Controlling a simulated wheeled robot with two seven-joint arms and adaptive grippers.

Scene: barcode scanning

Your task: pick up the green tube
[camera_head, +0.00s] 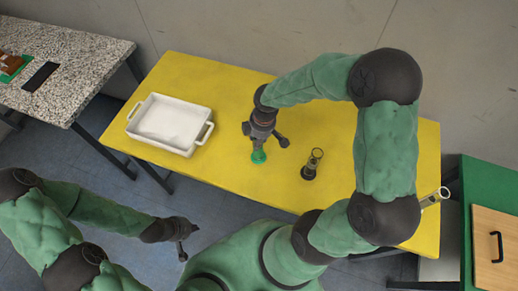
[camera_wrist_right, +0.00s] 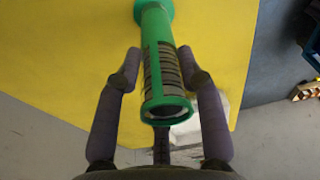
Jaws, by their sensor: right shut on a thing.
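The green tube (camera_wrist_right: 157,55) stands between the two fingers of my right gripper (camera_wrist_right: 162,75) in the right wrist view. It has a green frame with a ribbed grey body and a wide green base. In the head view its green base (camera_head: 258,157) shows just below my right gripper (camera_head: 264,137), over the yellow table; the gripper hides the rest. My right gripper is shut on it. Whether the base touches the table is hard to tell. My left gripper (camera_head: 187,240) is empty, with its fingers apart, in front of the table's near edge.
A dark tube (camera_head: 312,163) stands on the yellow table (camera_head: 222,185) right of the green one. A white tray (camera_head: 207,137) sits at the left. A metallic tube (camera_head: 434,197) is at the right edge. A speckled table (camera_head: 85,58) and a green cabinet (camera_head: 485,180) flank the table.

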